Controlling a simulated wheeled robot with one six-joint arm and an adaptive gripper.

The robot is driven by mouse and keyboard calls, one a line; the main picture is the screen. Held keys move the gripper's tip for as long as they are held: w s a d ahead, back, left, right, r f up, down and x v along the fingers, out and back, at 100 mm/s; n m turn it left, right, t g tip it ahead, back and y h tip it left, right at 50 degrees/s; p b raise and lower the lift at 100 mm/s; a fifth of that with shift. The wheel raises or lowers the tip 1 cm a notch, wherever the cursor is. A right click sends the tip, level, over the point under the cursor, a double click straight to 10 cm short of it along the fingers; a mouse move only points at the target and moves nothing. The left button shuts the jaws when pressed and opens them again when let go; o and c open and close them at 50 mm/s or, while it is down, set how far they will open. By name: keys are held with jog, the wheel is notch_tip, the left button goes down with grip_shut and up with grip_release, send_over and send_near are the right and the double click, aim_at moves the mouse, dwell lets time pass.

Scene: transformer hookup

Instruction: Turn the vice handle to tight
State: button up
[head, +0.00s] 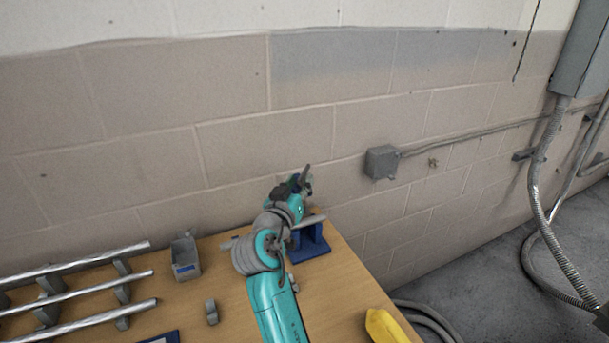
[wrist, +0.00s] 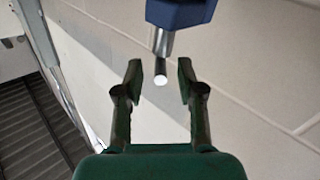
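The blue vice (head: 312,246) stands on the right back part of the wooden table, partly hidden by my arm. A grey bar (head: 308,221) shows at its top. My gripper (head: 304,178) is above and behind the vice in the head view. In the wrist view my gripper (wrist: 160,72) is open, with its two fingers well apart. A blue block (wrist: 182,10), which looks like part of the vice, is at the top edge. A metal rod (wrist: 163,42) with a dark end and a bright tip comes from it towards the space between the fingertips. Neither finger visibly touches it.
The wooden table (head: 235,320) carries metal rods on a rack (head: 75,287), a grey bin (head: 186,257) and a small grey part (head: 211,312). A yellow object (head: 386,326) is at the front right. A block wall (head: 160,170) with a grey box (head: 381,162) stands close behind.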

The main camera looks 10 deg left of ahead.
aim_at(309, 165)
jog(key=shift+w+d, duration=0.15)
jog(key=shift+w, duration=0.85)
jog(key=shift+w+d, duration=0.1)
jog(key=shift+w, duration=0.9)
grip_shut()
